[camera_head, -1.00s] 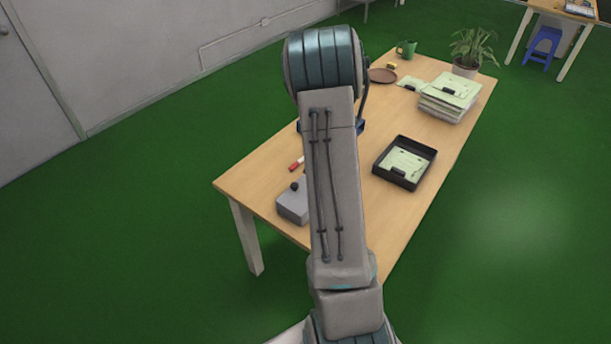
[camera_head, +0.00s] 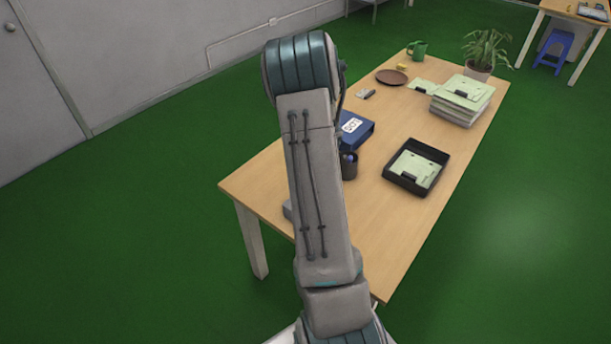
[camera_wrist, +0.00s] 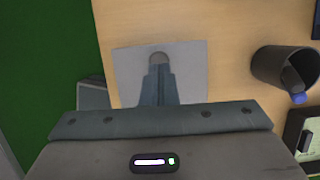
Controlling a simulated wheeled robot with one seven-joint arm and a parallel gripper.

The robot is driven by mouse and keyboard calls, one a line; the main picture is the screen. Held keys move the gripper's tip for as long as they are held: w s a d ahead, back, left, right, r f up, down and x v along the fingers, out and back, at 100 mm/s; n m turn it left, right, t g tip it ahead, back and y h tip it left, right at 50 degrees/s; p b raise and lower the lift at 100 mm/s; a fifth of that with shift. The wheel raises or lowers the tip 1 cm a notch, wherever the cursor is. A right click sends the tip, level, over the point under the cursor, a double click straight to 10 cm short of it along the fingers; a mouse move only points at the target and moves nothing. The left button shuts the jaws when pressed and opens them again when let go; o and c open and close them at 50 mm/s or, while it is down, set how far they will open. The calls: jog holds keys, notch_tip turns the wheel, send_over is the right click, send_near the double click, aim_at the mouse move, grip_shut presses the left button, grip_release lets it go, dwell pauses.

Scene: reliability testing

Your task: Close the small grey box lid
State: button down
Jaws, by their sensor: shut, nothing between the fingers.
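The small grey box (camera_head: 288,211) is mostly hidden behind my arm in the head view, with only a sliver showing near the table's left end. My gripper is hidden in the head view.
A dark cup (camera_head: 349,165) holding a blue-ended item stands right of the box; it also shows in the wrist view (camera_wrist: 270,66). A blue binder (camera_head: 356,130) and a black tray (camera_head: 417,187) with papers lie further along the table (camera_head: 375,235). The table's left edge is close to the box.

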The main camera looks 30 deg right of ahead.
jog(key=shift+w+a+f+b, duration=0.2)
jog(key=shift+w+a+f, duration=0.05)
jog(key=shift+w+f, duration=0.35)
jog(key=shift+w+a+f+b, duration=0.2)
jog(key=shift+w+a+f, duration=0.05)
jog(key=shift+w+f, duration=0.25)
jog(key=shift+w+b+x, duration=0.25)
jog(key=shift+b+x, duration=0.3)
jog(key=shift+x, duration=0.65)
jog(key=shift+a, duration=0.1)
jog(key=shift+r, duration=0.15)
